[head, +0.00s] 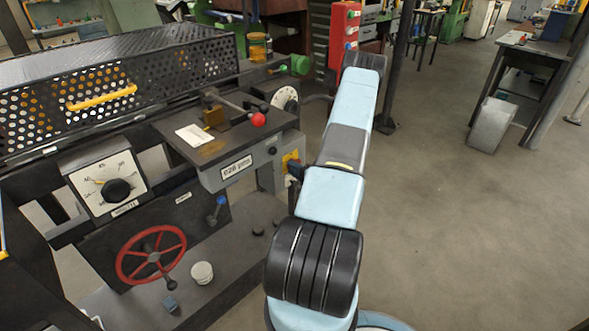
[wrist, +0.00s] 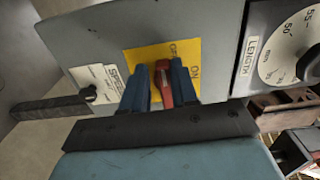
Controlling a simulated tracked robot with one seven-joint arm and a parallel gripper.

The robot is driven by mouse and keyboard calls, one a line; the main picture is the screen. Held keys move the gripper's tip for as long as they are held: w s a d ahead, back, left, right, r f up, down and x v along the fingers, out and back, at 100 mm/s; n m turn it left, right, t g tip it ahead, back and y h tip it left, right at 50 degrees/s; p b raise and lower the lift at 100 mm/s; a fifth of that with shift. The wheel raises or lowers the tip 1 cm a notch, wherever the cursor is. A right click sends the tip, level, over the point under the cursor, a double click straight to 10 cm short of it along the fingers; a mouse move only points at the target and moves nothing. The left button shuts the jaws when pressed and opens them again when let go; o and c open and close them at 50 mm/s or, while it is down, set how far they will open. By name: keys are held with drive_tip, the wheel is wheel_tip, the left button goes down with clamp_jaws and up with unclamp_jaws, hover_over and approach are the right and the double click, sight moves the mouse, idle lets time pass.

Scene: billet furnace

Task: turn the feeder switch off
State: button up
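The feeder switch is a red handle (wrist: 163,82) on a yellow plate (wrist: 150,56) with ON and OFF lettering, fixed to a grey machine housing. ON is at the right of the plate and OFF near its top. My gripper (wrist: 161,88) has its two blue fingers on either side of the red handle, close against it, and appears shut on it. In the head view the yellow plate (head: 289,158) shows on the housing's right end, partly covered by my arm.
A LENGTH dial (wrist: 294,45) sits right of the plate. A red-knobbed lever (head: 258,119) tops the housing. A red handwheel (head: 151,254) is lower left.

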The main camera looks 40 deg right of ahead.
drive_tip(key=o, duration=0.3)
drive_tip(key=shift+d+r, duration=0.1)
drive_tip(key=shift+o, duration=0.2)
drive_tip(key=s+d, duration=0.1)
drive_tip(key=s, duration=1.2)
drive_tip(key=shift+s, duration=0.35)
